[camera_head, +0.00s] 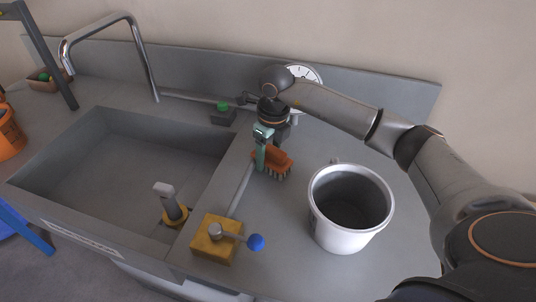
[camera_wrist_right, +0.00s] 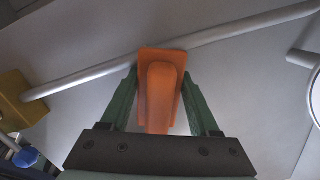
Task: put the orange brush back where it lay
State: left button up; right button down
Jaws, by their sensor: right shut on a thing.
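The orange brush (camera_head: 285,160) is over the counter right of the sink, with its dark bristles pointing down. My right gripper (camera_head: 263,158) is shut on it. In the right wrist view the brush (camera_wrist_right: 160,88) sits between the two green fingers of my right gripper (camera_wrist_right: 160,100), with its handle towards the palm. I cannot tell whether the bristles touch the counter. My left gripper is not in view.
The sink (camera_head: 110,165) is to the left. A round gauge (camera_head: 304,73) is behind.

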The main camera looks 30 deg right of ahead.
aim_at(272, 148)
jog(key=shift+f, duration=0.15)
jog(key=shift+c, duration=0.6)
grip_release()
jog(key=r, duration=0.8)
jog(key=s+r+p, duration=0.1)
jog(key=r, duration=0.3)
jog(key=shift+d+r, duration=0.2)
